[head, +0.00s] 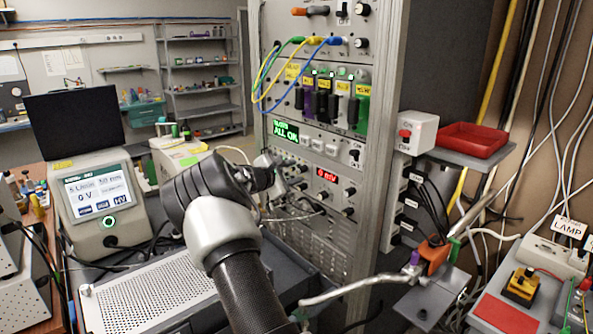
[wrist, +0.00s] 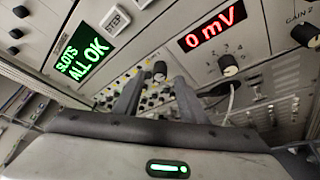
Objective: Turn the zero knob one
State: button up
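In the wrist view a small black knob (wrist: 160,69) with a light mark on its face shows between the tips of my gripper (wrist: 160,82). Its label is not readable, so I cannot tell for sure that it is zero knob one. The two grey fingers stand apart, one on each side of the knob. I cannot tell whether they reach around it or stay short of it. In the head view my gripper (head: 274,172) is up against the rack panel, and my wrist hides the knob there.
A red "0 mV" display (wrist: 211,26), a numbered selector knob (wrist: 228,65) and a "GAIN 2" knob (wrist: 306,35) lie to the right. A green "SLOTS ALL OK" screen (wrist: 83,56) is at left. Blue and yellow cables (head: 290,75) hang above on the rack.

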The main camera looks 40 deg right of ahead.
aim_at(302, 169)
jog(key=shift+x, duration=1.2)
jog(key=shift+a, duration=0.1)
grip_shut()
jog(key=shift+f+b, duration=0.35)
jog(key=shift+b, duration=0.9)
jog(key=b, duration=0.2)
jog(key=shift+m+b, duration=0.4)
jog(key=shift+r+b, duration=0.1)
jog(key=shift+b, duration=0.2)
jog(key=shift+r+t, duration=0.25)
jog(key=shift+t, duration=0.05)
